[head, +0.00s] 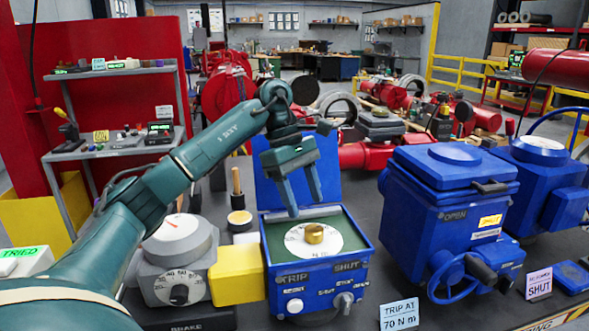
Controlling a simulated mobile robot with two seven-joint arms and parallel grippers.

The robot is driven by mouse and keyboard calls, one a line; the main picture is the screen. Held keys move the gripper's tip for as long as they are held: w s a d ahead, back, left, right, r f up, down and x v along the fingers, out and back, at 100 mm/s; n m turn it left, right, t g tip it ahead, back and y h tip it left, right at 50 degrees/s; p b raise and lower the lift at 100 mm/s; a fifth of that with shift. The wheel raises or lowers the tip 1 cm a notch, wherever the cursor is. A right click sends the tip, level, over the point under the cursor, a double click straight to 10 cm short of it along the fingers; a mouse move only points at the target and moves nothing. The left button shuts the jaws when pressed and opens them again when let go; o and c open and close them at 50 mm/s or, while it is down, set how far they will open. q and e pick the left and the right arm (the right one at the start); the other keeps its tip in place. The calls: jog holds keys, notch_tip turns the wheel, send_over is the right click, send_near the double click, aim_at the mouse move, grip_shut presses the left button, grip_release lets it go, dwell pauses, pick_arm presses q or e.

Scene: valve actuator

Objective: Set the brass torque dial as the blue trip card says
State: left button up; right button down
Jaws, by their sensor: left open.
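The brass torque dial (314,233) is a small round knob in the middle of a white scale disc (298,246). The disc lies on the green panel of an open blue actuator box (321,277), marked TRIP and SHUT. The scale numbers and the dial's setting are too small to read. The pale trip card (399,314) stands on the bench at the lower right of the box and reads "TRIP AT 70 N m". My left gripper (306,208) is open and points down, its fingertips a little above the dial, apart from it. My right gripper is not in view.
The box's raised lid (266,190) stands behind my left gripper. A grey gauge unit (178,262) and a yellow block (237,275) stand to the left. A closed blue actuator (452,215) with a handwheel stands to the right, near a SHUT card (539,283).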

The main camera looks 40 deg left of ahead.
pick_arm(q)
jog(key=p+v, duration=0.1)
jog(key=v, duration=0.6)
jog(key=shift+r, duration=0.25)
